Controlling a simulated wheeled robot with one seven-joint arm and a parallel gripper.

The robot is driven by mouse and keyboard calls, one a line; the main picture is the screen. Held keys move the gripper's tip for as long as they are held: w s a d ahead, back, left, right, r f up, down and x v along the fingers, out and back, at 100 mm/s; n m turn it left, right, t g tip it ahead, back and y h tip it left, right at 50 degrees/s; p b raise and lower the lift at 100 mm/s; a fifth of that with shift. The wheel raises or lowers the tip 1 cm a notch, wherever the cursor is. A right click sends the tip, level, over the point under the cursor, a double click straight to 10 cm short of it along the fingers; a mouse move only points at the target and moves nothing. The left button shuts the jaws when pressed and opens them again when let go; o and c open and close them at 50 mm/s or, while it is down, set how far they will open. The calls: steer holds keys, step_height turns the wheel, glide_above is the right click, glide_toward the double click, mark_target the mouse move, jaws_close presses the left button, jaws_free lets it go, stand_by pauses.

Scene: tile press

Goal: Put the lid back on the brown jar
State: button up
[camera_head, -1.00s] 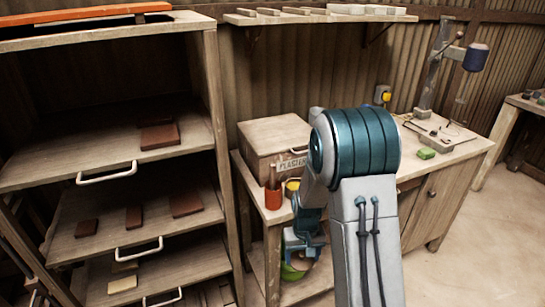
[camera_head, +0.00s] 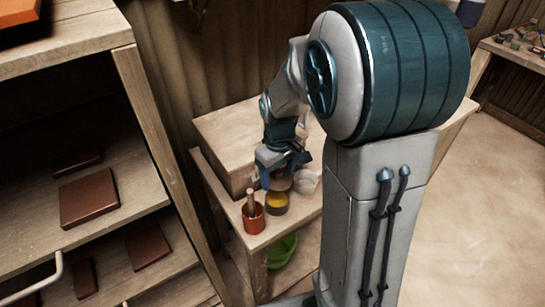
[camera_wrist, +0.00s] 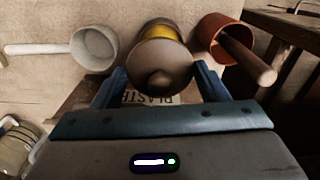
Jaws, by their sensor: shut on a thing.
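My gripper (camera_head: 277,178) is shut on a round grey-brown lid (camera_wrist: 160,78) with a knob, one blue finger on each side of it in the wrist view. The lid also shows under the fingers in the head view (camera_head: 280,183). The brown jar (camera_head: 276,207) stands on the bench with its mouth uncovered and yellow inside. In the wrist view the jar (camera_wrist: 168,33) is partly hidden behind the lid. The lid is close to the jar and overlaps it in that view; I cannot tell the exact gap.
A red-orange cup (camera_head: 253,222) with a wooden handle stands left of the jar in the head view. A whitish cup (camera_head: 308,182) with a handle stands right of it. A wooden box (camera_head: 225,140) stands behind, and a shelf rack (camera_head: 150,130) is at left.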

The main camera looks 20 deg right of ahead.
steer(key=shift+s+a+f+b, duration=0.1)
steer(key=shift+a+f+b, duration=0.05)
steer(key=shift+f+b, duration=2.3)
steer(key=shift+f, duration=0.7)
steer(key=shift+f, duration=0.15)
steer(key=o, duration=1.2)
steer(key=shift+r+p, duration=2.4)
steer(key=shift+r, duration=1.15)
